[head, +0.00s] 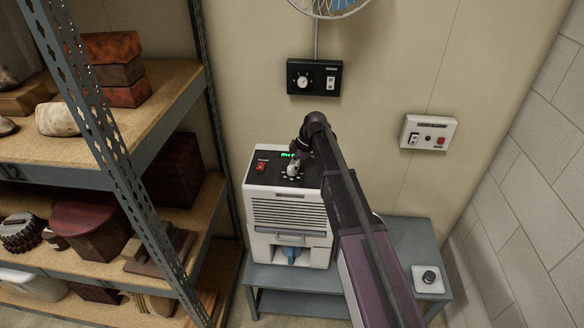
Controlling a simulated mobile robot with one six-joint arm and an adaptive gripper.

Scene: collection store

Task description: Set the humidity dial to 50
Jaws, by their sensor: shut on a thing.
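The humidity dial (292,174) is on the black top panel of a white dehumidifier-like unit (290,212). Pale scale marks show around it, too small to read. My gripper (293,169) points down over the panel and is shut on the dial, hiding most of it. A small green display (286,155) behind the dial is lit; my wrist covers part of it and I cannot read its value. A red rocker switch (262,166) sits at the panel's left.
The unit stands on a grey-blue bench (400,238) with a small white box with a black knob (429,280) at right. A black control box (314,77) and a white box with a red button (428,132) are on the wall. Loaded shelving (150,110) is close on the left.

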